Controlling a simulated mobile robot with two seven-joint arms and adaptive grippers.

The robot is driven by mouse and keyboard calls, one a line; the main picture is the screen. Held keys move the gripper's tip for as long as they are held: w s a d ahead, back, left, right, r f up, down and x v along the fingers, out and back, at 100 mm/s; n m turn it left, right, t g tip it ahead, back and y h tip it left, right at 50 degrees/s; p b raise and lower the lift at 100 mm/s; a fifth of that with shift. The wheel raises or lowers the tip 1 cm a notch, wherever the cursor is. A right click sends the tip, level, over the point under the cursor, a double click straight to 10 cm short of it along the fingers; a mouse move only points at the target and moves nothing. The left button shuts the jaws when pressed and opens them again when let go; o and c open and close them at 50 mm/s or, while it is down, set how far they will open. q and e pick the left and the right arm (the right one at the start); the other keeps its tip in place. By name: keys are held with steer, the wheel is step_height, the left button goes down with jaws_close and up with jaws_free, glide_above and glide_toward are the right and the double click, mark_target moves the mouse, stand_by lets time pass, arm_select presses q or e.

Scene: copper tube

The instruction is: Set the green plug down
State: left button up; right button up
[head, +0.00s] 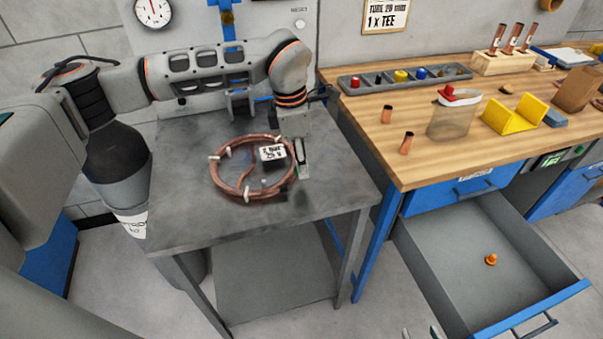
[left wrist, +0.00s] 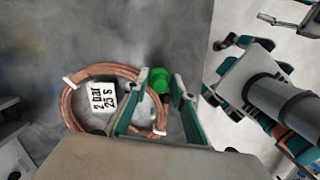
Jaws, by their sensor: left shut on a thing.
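The green plug (left wrist: 160,80) shows between the fingertips of my left gripper (left wrist: 161,76) in the left wrist view. My left gripper is shut on it. In the head view the left gripper (head: 297,178) points down at the right edge of the copper tube coil (head: 222,184), low over the grey side table (head: 190,228); the plug is mostly hidden there. I cannot tell whether the plug touches the table. My right gripper (head: 420,333) shows only its fingertips at the bottom edge of the head view, apart and with nothing seen between them.
The wooden workbench (head: 440,140) at right holds a parts tray (head: 352,86), copper fittings and a yellow holder (head: 515,115). An open drawer (head: 440,250) contains an orange piece (head: 491,259). The side table's front is clear.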

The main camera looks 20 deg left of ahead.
mark_target(301, 185)
arm_select(q)
steer(key=shift+f, duration=2.15)
steer(key=shift+f, duration=0.15)
steer(key=o, duration=0.4)
steer(key=shift+w+r, duration=0.1)
steer(key=shift+r, duration=0.35)
steer(key=r, duration=0.3)
steer(key=a+r, duration=0.1)
steer(key=r, duration=0.7)
steer(key=shift+s+a+r, duration=0.2)
steer(key=shift+s, duration=0.15)
